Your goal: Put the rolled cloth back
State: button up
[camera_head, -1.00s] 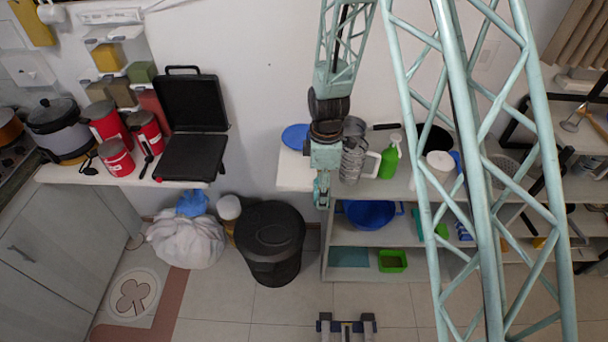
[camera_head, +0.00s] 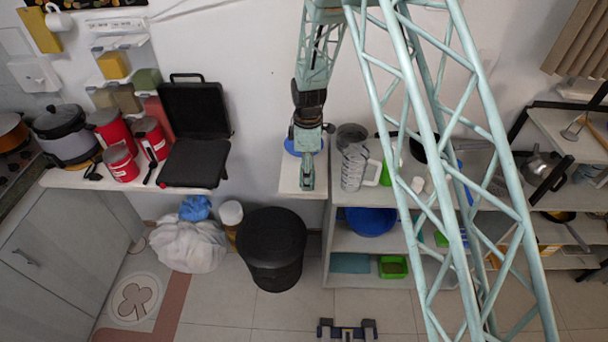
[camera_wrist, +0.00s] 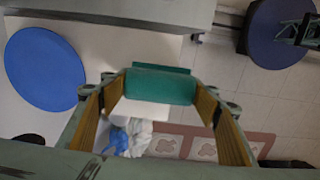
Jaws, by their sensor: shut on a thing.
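In the wrist view my gripper (camera_wrist: 160,100) is shut on a teal rolled piece, which I take as the rolled cloth (camera_wrist: 160,86). It lies crosswise between the fingertips. A pale flat patch shows just below it between the fingers; I cannot tell whether it belongs to the cloth. In the head view my gripper (camera_head: 307,182) hangs pointing down in front of the left end of the white shelf top (camera_head: 289,182). The cloth cannot be made out there.
A blue plate (camera_wrist: 44,72) lies left of my gripper on the shelf top. A metal jug (camera_head: 354,168) stands to its right. A black bin (camera_head: 272,245) and white bag (camera_head: 188,245) stand on the floor. A counter holds red canisters and a black grill (camera_head: 195,160).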

jog(key=shift+w+a+f, duration=0.1)
jog(key=shift+w+a, duration=0.25)
jog(key=shift+w, duration=0.35)
jog(key=shift+w+a+f, duration=0.1)
jog(key=shift+w+a, duration=0.2)
jog(key=shift+w, duration=0.35)
jog(key=shift+f+p, duration=0.4)
jog(key=shift+f, duration=1.3)
jog(key=shift+f, duration=0.15)
jog(key=o, duration=0.9)
jog(key=shift+r+b, duration=0.55)
jog(key=shift+r, duration=5.6)
